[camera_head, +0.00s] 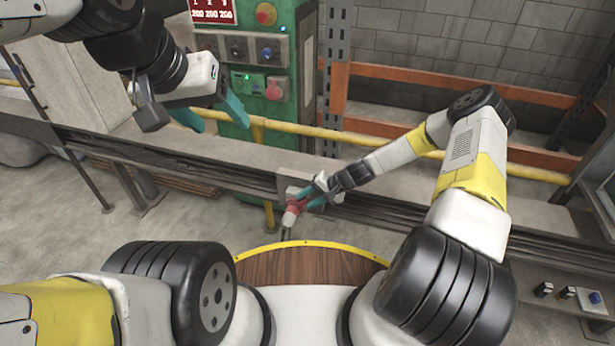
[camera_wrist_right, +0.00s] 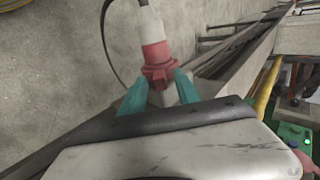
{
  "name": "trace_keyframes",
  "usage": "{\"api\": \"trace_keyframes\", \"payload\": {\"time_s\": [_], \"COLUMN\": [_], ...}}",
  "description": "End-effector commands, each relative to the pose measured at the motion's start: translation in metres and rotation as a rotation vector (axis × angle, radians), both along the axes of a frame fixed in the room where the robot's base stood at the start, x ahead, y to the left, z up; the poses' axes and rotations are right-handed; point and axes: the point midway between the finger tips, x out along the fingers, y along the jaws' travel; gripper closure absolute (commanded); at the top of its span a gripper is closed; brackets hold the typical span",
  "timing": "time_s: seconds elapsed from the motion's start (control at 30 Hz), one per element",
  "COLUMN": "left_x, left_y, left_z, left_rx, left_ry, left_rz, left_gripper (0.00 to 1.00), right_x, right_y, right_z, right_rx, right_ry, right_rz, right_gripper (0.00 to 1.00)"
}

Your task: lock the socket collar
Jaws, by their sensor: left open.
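A red and white connector (camera_head: 290,213) with a dark cable stands at a grey box (camera_head: 293,186) on the rail. In the right wrist view its red collar (camera_wrist_right: 159,70) faces my fingers, and its white body (camera_wrist_right: 146,25) points away. My right gripper (camera_head: 313,192) has its teal fingers on either side of the red collar, apparently touching it; they also show in the right wrist view (camera_wrist_right: 160,78). The collar's underside and any locking mark are hidden. My left gripper (camera_head: 212,115) is open and empty, above the rail at upper left, well away from the connector.
A yellow pipe (camera_head: 370,140) runs behind the rail. A button panel (camera_head: 567,296) is at lower right. Concrete floor (camera_head: 190,222) lies open below the rail.

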Motion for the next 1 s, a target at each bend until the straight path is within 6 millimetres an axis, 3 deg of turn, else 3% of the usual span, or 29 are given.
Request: {"api": "trace_keyframes", "payload": {"time_s": [0.03,0.2,1.0], "left_x": [0.0,0.0,0.0], "left_y": [0.0,0.0,0.0], "left_z": [0.0,0.0,0.0], "left_rx": [0.0,0.0,0.0], "left_ry": [0.0,0.0,0.0], "left_rz": [0.0,0.0,0.0], "left_gripper": [0.36,0.36,0.36], "right_x": [0.0,-0.0002,-0.0033], "right_y": [-0.0001,-0.0002,-0.0066], "right_z": [0.0001,0.0002,-0.0075], "right_rx": [0.0,0.0,0.129], "right_ry": [0.0,0.0,-0.04], "right_rz": [0.0,0.0,0.001], "right_gripper": [0.66,0.99,1.0]}}
